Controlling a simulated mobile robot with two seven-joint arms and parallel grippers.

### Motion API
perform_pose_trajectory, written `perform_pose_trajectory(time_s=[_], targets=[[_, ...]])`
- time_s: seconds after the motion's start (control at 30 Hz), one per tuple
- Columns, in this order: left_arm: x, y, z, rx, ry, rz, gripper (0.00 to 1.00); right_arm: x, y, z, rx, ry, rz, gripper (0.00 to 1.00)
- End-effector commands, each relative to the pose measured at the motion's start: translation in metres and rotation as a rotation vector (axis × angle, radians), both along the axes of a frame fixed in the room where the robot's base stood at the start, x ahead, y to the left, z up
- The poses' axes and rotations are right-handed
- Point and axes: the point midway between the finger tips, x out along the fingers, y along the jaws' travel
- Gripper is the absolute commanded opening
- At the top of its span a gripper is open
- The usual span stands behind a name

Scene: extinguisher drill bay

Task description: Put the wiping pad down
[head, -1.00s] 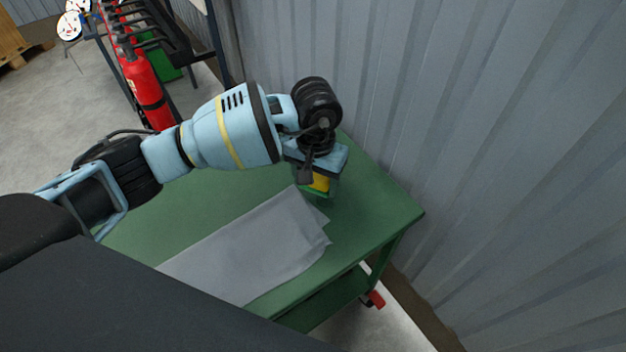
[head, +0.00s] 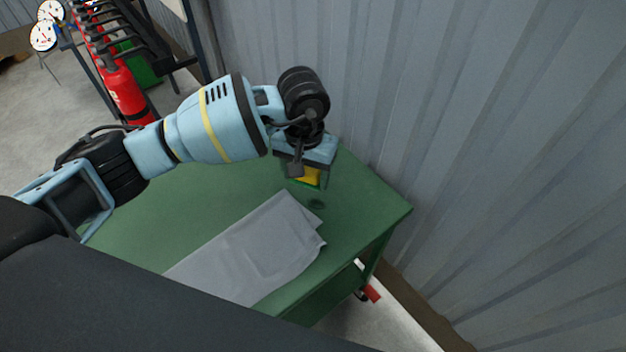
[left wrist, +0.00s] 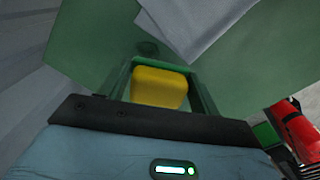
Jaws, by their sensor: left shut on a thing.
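The yellow wiping pad (head: 308,176) is between the fingers of my left gripper (head: 307,183), which is shut on it. In the left wrist view the pad (left wrist: 160,87) shows as a rounded yellow block between the two green fingers (left wrist: 160,72). The gripper points down over the far right part of the green table (head: 220,200). I cannot tell for sure whether the pad touches the tabletop. My right gripper is not in view.
A grey cloth (head: 255,250) lies on the table, nearer than the pad. A small dark round spot (head: 316,204) is on the tabletop beside it. A corrugated wall (head: 460,130) stands close behind. Red extinguishers (head: 125,92) stand on a rack at upper left.

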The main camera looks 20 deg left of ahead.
Motion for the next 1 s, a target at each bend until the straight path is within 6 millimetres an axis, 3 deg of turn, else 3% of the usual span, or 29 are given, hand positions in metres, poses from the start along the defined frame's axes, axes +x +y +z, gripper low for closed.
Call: perform_pose_trajectory(time_s=[0.17,0.5,0.7,1.0], targets=[[-0.015,0.011,0.010,-0.008,-0.001,0.013,0.33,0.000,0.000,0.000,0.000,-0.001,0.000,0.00],[-0.096,0.051,0.050,-0.016,-0.003,0.052,0.33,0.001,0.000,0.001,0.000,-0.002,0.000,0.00],[-0.132,0.066,0.063,-0.004,-0.001,0.061,0.33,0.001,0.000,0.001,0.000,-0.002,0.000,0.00],[-0.142,0.070,0.067,0.001,0.000,0.064,0.33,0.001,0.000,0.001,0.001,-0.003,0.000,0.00]])
